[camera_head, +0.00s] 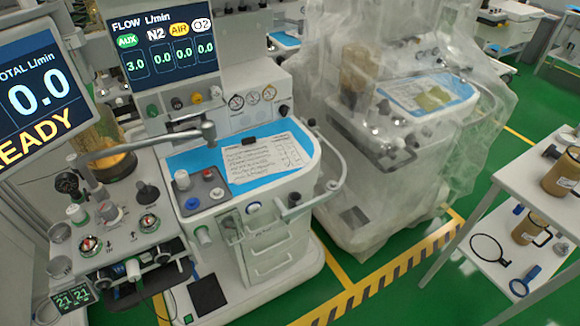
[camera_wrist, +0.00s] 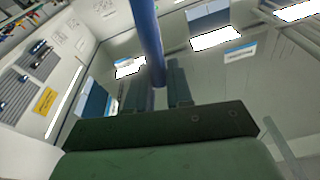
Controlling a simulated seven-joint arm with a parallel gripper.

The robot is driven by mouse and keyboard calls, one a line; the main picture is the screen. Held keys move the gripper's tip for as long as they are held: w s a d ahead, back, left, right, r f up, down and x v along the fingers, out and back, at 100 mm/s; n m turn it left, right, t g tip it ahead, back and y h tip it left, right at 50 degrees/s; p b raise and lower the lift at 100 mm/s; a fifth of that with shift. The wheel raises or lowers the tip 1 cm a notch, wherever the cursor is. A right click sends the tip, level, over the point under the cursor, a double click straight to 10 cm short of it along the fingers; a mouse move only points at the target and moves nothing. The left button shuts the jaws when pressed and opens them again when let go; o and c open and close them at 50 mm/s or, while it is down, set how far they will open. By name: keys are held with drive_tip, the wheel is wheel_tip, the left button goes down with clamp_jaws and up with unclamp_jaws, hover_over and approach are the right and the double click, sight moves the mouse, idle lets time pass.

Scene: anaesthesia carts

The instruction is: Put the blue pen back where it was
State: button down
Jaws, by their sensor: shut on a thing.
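The blue pen (camera_wrist: 148,40) shows in the wrist view as a long blue rod. It runs from the top edge down to between the two fingers of my gripper (camera_wrist: 160,85). My gripper is shut on the pen near its lower visible end. Neither my gripper nor the pen can be made out in the head view. A sheet of written paper (camera_head: 262,158) lies on the blue top (camera_head: 205,160) of the nearer cart, with a small black object at its upper edge.
In the head view, a cart under clear plastic (camera_head: 400,190) stands behind. A white shelf table (camera_head: 530,160) with brown jugs is at the right, over green floor. The wrist view faces up to lit ceiling panels and a wall with a yellow sign (camera_wrist: 45,101).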

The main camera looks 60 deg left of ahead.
drive_tip(key=s+a+f+n+g+y, duration=0.1)
drive_tip(key=s+a+n+g+y, duration=0.25)
drive_tip(key=a, duration=1.15)
drive_tip(key=s+a+f+n+y, duration=0.15)
drive_tip(key=s+a+y, duration=0.4)
drive_tip(key=a, duration=0.95)
drive_tip(key=s+a+n+g+y, duration=0.1)
drive_tip(key=s+a+n+y, duration=0.35)
drive_tip(key=a, duration=1.15)
drive_tip(key=s+a+f+n+g+y, duration=0.2)
drive_tip(key=s+a+g, duration=0.3)
drive_tip(key=s+a, duration=1.25)
drive_tip(key=s+a+f+n+g, duration=0.1)
drive_tip(key=s+a, duration=0.1)
drive_tip(key=s, duration=0.5)
drive_tip(key=s+a+f+n+g+y, duration=0.1)
drive_tip(key=s+a+n+g, duration=0.1)
drive_tip(key=s, duration=0.6)
drive_tip(key=s+a+f+n+g+y, duration=0.1)
drive_tip(key=s+a+f+n+g, duration=0.1)
drive_tip(key=s+a, duration=0.2)
drive_tip(key=shift+s, duration=1.65)
drive_tip(key=shift+a+f+n+g, duration=0.1)
drive_tip(key=shift+f+n+g, duration=0.2)
drive_tip(key=shift+g, duration=0.15)
drive_tip(key=shift+f, duration=5)
